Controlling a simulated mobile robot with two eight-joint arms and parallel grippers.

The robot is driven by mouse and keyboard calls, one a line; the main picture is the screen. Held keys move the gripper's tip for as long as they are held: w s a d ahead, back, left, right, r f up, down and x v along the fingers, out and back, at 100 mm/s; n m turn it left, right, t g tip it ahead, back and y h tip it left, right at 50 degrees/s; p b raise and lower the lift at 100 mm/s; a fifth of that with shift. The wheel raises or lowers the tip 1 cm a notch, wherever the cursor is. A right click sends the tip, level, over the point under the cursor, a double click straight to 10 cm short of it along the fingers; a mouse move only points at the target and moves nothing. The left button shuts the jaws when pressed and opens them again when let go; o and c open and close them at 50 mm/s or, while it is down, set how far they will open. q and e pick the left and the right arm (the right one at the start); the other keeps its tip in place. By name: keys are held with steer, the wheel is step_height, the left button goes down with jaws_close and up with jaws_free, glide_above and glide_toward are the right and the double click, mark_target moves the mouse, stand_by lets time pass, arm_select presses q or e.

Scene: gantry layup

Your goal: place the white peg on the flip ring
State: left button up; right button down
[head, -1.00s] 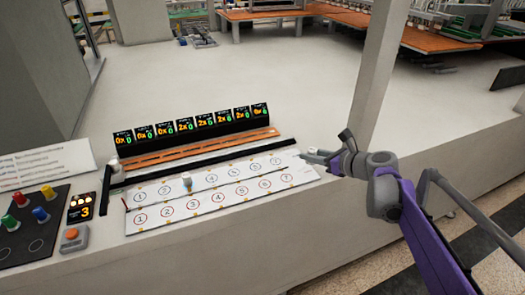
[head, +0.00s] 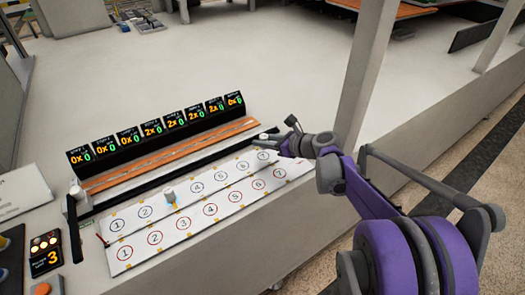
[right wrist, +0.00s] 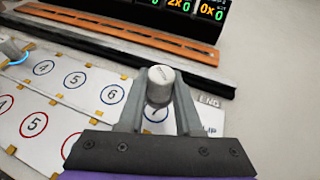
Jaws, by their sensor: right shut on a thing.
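My right gripper (head: 272,139) is shut on a white peg (right wrist: 160,84), a short upright cylinder with a small dark mark on top. In the right wrist view the gripper (right wrist: 157,100) and peg are over the blue circle 7, partly covering it. I cannot tell the peg's height above the board. A second white peg (head: 169,193) stands on the blue row between circles 2 and 4; it shows at the wrist view's left edge with a blue glow. Partly hidden lettering ending in "LIP" (right wrist: 210,130) is right of the gripper; no separate flip ring is clear. My left gripper is not in view.
The white board (head: 128,257) has blue and red numbered circles. Behind it run a black rail (head: 150,180) and an orange strip (head: 165,154), then a row of displays (head: 152,130). A grey post (head: 365,75) stands near my right arm.

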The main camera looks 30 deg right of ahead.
mark_target(263, 156)
steer(key=shift+w+f, duration=0.1)
steer(key=shift+f, duration=1.95)
steer(key=shift+f, duration=0.1)
steer(key=c, duration=0.6)
jaws_free()
steer(key=shift+r, duration=0.2)
steer(key=v, duration=1.2)
